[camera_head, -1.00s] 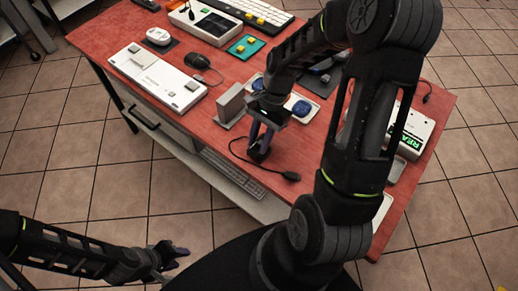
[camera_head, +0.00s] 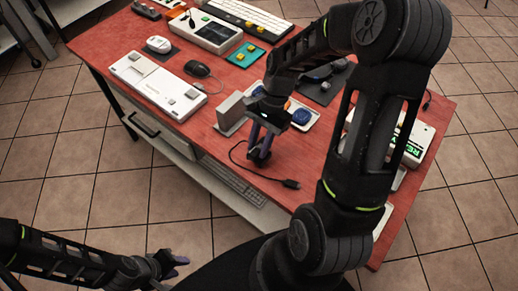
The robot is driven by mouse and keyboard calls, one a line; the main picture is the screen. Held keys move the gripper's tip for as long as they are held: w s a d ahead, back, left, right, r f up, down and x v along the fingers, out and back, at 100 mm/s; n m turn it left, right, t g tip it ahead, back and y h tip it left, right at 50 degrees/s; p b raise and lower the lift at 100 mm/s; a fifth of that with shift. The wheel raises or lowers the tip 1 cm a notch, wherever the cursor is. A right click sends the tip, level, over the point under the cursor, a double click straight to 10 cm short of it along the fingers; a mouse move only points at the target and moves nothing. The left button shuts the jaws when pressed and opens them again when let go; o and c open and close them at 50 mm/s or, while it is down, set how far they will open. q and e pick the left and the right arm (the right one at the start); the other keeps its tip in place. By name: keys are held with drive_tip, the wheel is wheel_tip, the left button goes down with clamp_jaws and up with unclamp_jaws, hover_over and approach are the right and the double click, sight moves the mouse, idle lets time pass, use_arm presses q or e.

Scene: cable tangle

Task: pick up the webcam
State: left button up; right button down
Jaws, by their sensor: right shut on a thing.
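My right gripper (camera_head: 262,150) points down over the near edge part of the red table. It is shut on a small dark thing between its fingers, probably the webcam, which the fingers mostly hide. A thin black cable (camera_head: 235,162) loops out from there and ends in a dark plug (camera_head: 291,184) on the table. My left gripper (camera_head: 170,262) is low at the bottom left, off the table and apart from everything. Its finger gap is too unclear to read.
On the red table (camera_head: 215,155), a grey block (camera_head: 231,113) stands just behind my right gripper. A white console (camera_head: 152,85), a black mouse (camera_head: 197,69) and a teal pad (camera_head: 245,55) lie farther back. A white box (camera_head: 418,142) lies to the right, partly behind my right arm.

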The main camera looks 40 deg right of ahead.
wheel_tip(320, 180, up, 8)
drive_tip(key=shift+r+b, duration=0.1)
drive_tip(key=shift+b, duration=0.25)
use_arm(q)
drive_tip(key=shift+f, duration=0.35)
